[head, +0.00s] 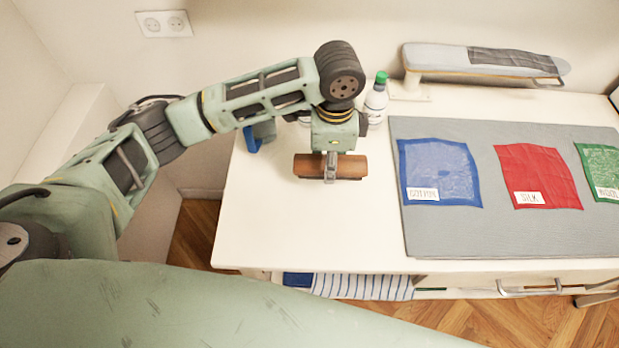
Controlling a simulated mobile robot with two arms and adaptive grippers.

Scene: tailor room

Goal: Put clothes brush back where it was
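The clothes brush (352,166) has a brown, wooden-looking body and lies crosswise under my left gripper (331,168). A grey finger of the gripper shows against the front of the brush near its middle, and the gripper looks shut on it. The far finger is hidden. The brush is over the left part of the white table (290,225); I cannot tell whether it touches the top. My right gripper is not in view.
A grey mat (480,235) with blue, red and green cloth swatches covers the right. A small ironing board (485,61) stands behind. The front left is clear.

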